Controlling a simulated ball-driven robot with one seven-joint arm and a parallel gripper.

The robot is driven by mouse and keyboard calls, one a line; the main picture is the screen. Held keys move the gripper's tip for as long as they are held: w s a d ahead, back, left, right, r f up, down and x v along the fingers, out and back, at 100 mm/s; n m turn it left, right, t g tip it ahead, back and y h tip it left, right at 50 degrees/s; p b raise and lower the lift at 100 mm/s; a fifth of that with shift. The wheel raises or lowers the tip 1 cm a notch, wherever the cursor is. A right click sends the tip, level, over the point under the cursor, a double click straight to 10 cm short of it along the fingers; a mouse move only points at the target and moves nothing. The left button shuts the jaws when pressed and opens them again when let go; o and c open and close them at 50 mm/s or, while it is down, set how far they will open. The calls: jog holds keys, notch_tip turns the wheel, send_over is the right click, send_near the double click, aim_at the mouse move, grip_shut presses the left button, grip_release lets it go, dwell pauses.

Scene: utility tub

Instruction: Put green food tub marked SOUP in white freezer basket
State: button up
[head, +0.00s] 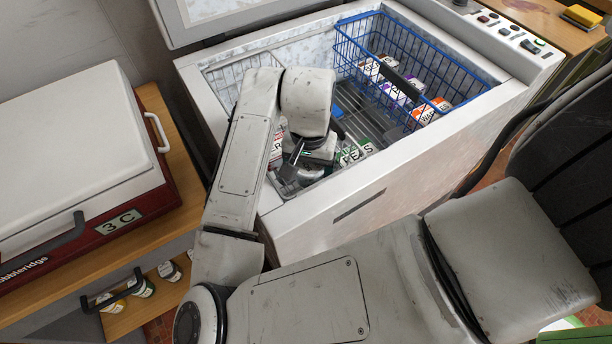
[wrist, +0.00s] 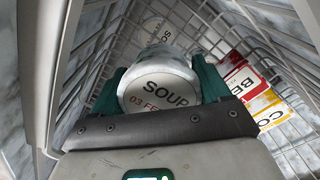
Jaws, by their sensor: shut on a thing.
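My gripper (wrist: 161,84) is shut on a round tub (wrist: 160,102) in the wrist view. Its pale lid reads SOUP and 03 FE, with the rest cut off by the gripper body. Its side colour is mostly hidden. The tub is inside the white wire freezer basket (wrist: 98,66), whose walls rise around it. I cannot tell whether it touches the basket floor. In the head view my arm hides the tub, and part of the white basket (head: 226,75) shows at the freezer's left end.
Another lid marked SOUP (wrist: 178,27) lies in the basket, beyond the held tub. Red (wrist: 238,76) and yellow (wrist: 268,106) labelled packs lie to the right. In the head view, a blue wire basket (head: 345,50) holds several packs, and a PEAS pack (head: 354,153) lies near the freezer's front wall.

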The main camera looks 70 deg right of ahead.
aim_at(309, 179)
jog(key=shift+f+b, duration=0.45)
jog(key=shift+f, duration=1.55)
jog(key=shift+f, duration=0.2)
jog(key=o, duration=1.2)
jog(key=shift+r, duration=0.1)
notch_tip(309, 179, up, 12)
jog(key=p, duration=0.3)
jog(key=shift+r, duration=0.1)
